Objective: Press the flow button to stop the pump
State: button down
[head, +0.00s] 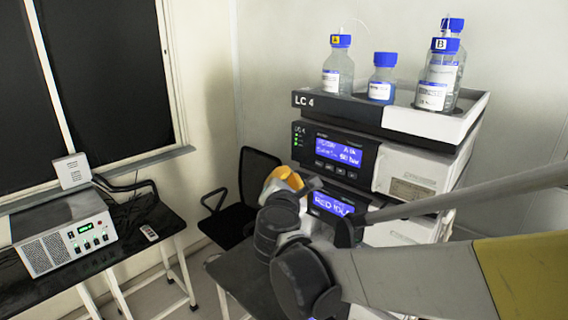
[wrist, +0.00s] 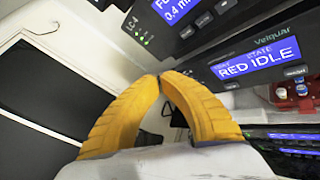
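The pump module (head: 335,152) is the upper unit of the LC 4 stack, with a lit blue display. A row of small buttons (head: 330,167) runs under that display; their labels are too small to read, so I cannot tell which is flow. In the wrist view, part of the pump display (wrist: 178,7) shows at the top, reading 0.4 m, with some buttons (wrist: 204,20) beside it. My gripper (wrist: 160,77) has yellow fingers whose tips meet with nothing between them. In the head view my gripper (head: 283,178) is left of and below the pump buttons, apparently not touching the panel.
A module below the pump has a display (head: 332,204) reading RED IDLE, partly behind my arm. Blue-capped bottles (head: 382,78) stand in the tray (head: 400,120) on top. A dark chair (head: 258,175) is behind my gripper. A side table (head: 140,245) holds a white box (head: 68,243).

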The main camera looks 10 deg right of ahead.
aim_at(311, 160)
jog(key=w+d, duration=0.1)
jog(key=d, duration=0.1)
jog(key=w+d, duration=0.3)
jog(key=d, duration=0.1)
jog(key=shift+w, duration=0.2)
jog(key=shift+d, duration=0.1)
dwell(1.3)
jog(key=shift+w+d+b, duration=0.25)
jog(key=shift+b, duration=0.05)
jog(key=shift+w+d, duration=0.2)
jog(key=shift+d, duration=0.1)
dwell(0.7)
dwell(0.3)
jog(key=shift+s+a, duration=0.5)
jog(key=shift+a, duration=0.15)
jog(key=shift+a, duration=0.1)
jog(key=shift+s+a, duration=0.75)
jog(key=shift+a, duration=0.25)
jog(key=shift+s+a, duration=0.7)
jog(key=shift+a, duration=0.25)
dwell(0.3)
